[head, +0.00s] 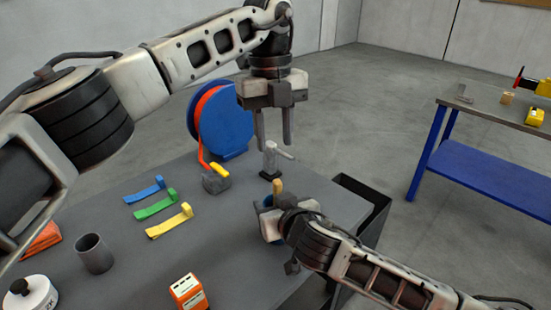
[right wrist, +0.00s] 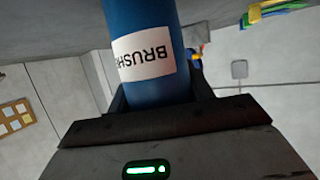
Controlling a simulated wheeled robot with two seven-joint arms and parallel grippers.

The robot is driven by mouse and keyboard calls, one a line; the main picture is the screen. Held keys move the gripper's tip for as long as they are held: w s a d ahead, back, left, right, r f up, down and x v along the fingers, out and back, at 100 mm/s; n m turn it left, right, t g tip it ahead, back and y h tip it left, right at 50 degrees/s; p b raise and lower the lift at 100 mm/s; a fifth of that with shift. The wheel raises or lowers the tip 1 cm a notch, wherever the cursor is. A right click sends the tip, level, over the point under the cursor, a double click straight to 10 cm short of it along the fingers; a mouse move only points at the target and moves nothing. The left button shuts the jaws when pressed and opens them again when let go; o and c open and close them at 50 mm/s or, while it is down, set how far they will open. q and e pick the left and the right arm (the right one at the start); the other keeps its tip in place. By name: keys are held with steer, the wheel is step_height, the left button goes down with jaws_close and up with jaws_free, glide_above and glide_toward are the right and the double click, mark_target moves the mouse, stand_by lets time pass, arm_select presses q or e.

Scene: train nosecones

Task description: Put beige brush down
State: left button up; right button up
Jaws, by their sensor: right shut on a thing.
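A beige brush (head: 277,187) shows as a short upright piece at the right part of the grey table (head: 240,260). It stands at a blue cup (head: 267,224), apparently inside it; its lower part is hidden. In the right wrist view the blue cup (right wrist: 145,30) bears a white label reading "BRUSH". My right gripper (head: 275,222) is shut on this cup. My left gripper (head: 273,140) is empty, its two fingers apart and pointing down, above and behind the brush. I cannot tell whether the cup touches the table.
A blue reel (head: 225,120), a grey block with yellow handle (head: 216,182), coloured strips (head: 155,204), a grey cup (head: 93,253) and an orange box (head: 188,291) are on the table. A black bin (head: 368,192) adjoins the right edge.

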arm_select(q)
step_height(320, 180, up, 3)
steer(key=shift+w+f, duration=0.15)
arm_select(e)
steer(key=o, duration=1.1)
